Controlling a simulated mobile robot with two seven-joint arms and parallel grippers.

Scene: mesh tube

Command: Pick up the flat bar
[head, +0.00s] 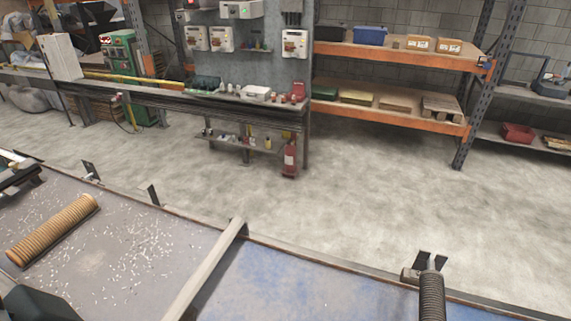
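A long, straight, pale grey bar (207,268) lies across the work surface, running from its far edge down to the bottom of the picture. It is the only thing that looks like the flat bar. Its near end is cut off by the frame. Nothing is seen holding it.
A tan ribbed tube (52,230) lies on the grey, chip-strewn left part of the table (150,250). Small dark upright plates line the far edge. The blue right part (300,285) is mostly clear.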

